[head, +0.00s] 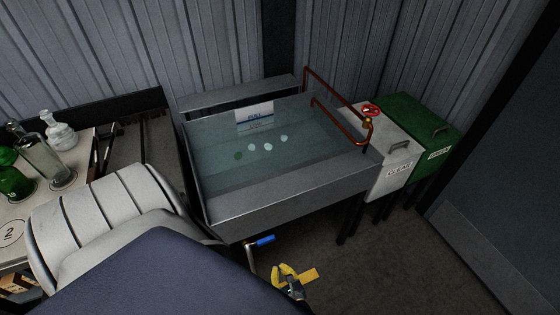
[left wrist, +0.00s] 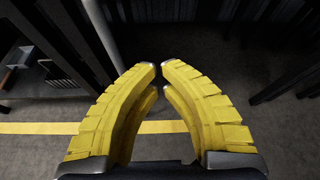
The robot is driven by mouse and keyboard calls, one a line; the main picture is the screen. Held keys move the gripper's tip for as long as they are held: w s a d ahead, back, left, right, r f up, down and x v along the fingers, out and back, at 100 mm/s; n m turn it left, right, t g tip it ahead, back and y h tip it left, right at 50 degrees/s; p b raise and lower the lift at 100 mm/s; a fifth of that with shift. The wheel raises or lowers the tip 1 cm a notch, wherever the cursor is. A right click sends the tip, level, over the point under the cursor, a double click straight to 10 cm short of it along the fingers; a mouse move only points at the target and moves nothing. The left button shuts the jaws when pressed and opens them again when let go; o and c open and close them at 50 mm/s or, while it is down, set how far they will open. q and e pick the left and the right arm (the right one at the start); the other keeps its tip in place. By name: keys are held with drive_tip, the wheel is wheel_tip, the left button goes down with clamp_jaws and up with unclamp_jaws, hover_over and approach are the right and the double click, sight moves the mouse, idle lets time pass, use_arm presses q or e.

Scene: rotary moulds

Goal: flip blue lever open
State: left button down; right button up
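The blue lever (head: 265,240) sits on a metal pipe (head: 249,258) below the front edge of the water tank (head: 290,190). It lies roughly level and points to the right. My left gripper (head: 285,270), with yellow fingers, is just below and slightly right of the lever in the head view, apart from it in the picture. In the left wrist view the left gripper's fingertips (left wrist: 159,67) almost meet, with only a narrow gap and nothing between them. The blue lever does not show in the left wrist view. My right gripper is not in view.
A red valve wheel (head: 371,110) sits on copper piping at the tank's right. A white bin (head: 393,165) and a green bin (head: 425,125) stand beside it. Bottles and a glass jar (head: 45,165) stand on the left table. The floor right of the gripper is clear.

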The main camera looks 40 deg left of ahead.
use_arm(q)
drive_tip(key=shift+s+a+r+m+y, duration=0.15)
drive_tip(key=shift+a+r+m+y, duration=0.2)
drive_tip(key=shift+r, duration=0.35)
drive_tip(key=shift+a, duration=0.1)
drive_tip(key=x, duration=1)
drive_tip(key=shift+r, duration=2)
